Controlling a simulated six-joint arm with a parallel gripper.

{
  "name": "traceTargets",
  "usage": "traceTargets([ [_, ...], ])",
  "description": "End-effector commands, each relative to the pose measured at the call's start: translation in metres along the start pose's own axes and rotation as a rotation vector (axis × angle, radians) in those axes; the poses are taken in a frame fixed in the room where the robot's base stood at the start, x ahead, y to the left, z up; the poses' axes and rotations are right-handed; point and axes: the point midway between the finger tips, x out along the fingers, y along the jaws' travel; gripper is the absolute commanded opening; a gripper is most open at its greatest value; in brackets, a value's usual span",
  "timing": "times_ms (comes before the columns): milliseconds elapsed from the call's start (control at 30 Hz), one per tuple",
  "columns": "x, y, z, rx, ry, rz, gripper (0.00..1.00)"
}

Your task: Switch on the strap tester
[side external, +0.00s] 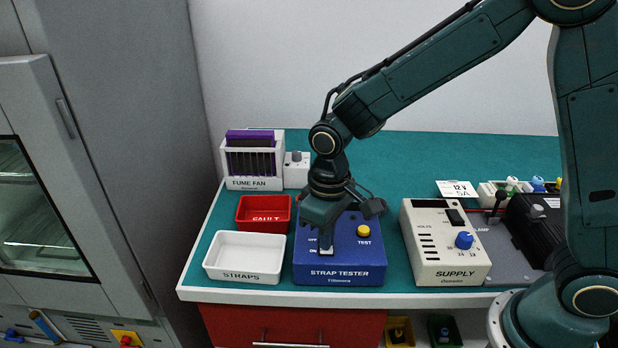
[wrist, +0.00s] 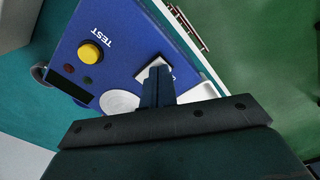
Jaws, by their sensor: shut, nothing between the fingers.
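The strap tester (side external: 340,273) is a blue box with a yellow TEST button (side external: 363,231) near the front of the green bench. In the wrist view, the tester (wrist: 115,40) shows its yellow button (wrist: 90,52), a dark display (wrist: 68,86), small lamps and a round pale disc (wrist: 120,102). My gripper (side external: 326,250) is shut and empty, pointing down at the front left of the tester's top.
The cream SUPPLY box (side external: 446,270) stands to the right.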

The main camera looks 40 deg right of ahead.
Motion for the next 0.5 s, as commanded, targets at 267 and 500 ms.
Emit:
traceTargets([
  [267, 0.0032, 0.0000, 0.0003, 0.000, -0.001, 0.000, 0.00],
  [500, 0.0048, 0.0001, 0.0003, 0.000, -0.001, 0.000, 0.00],
])
